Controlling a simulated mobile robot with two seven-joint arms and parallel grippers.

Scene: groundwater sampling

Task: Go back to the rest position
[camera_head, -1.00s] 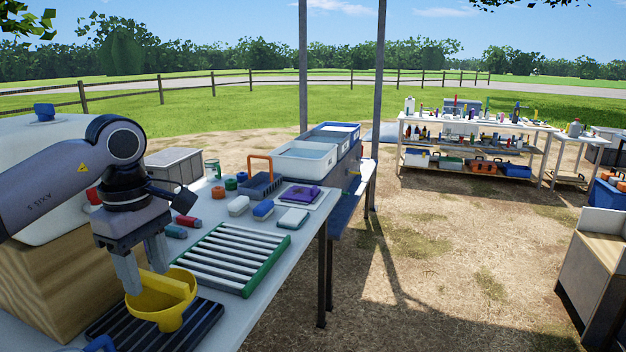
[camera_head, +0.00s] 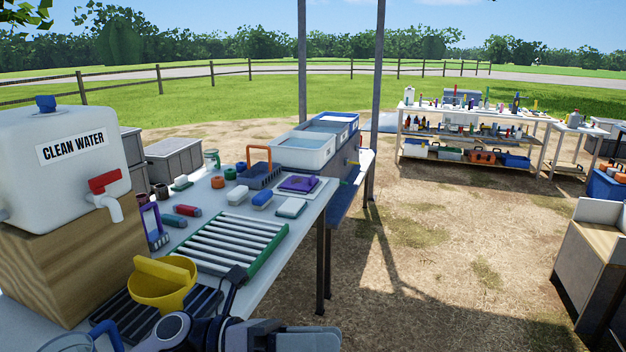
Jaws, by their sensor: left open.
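My left gripper (camera_head: 318,338) is low at the bottom edge of the head view, pointing right. It is open, with nothing seen between its fingers, and part of it is cut off by the frame. It is in front of the table and apart from the yellow funnel-like vessel (camera_head: 161,290). That vessel sits on the black slatted rack (camera_head: 205,302) at the near end of the table. My right gripper is not in view.
A white clean water tank (camera_head: 60,150) with a red-handled tap (camera_head: 104,182) stands on a wooden block (camera_head: 75,265) at left. A green-edged rack (camera_head: 225,245), brushes and basins (camera_head: 303,153) fill the table. Open dirt ground (camera_head: 430,260) lies to the right.

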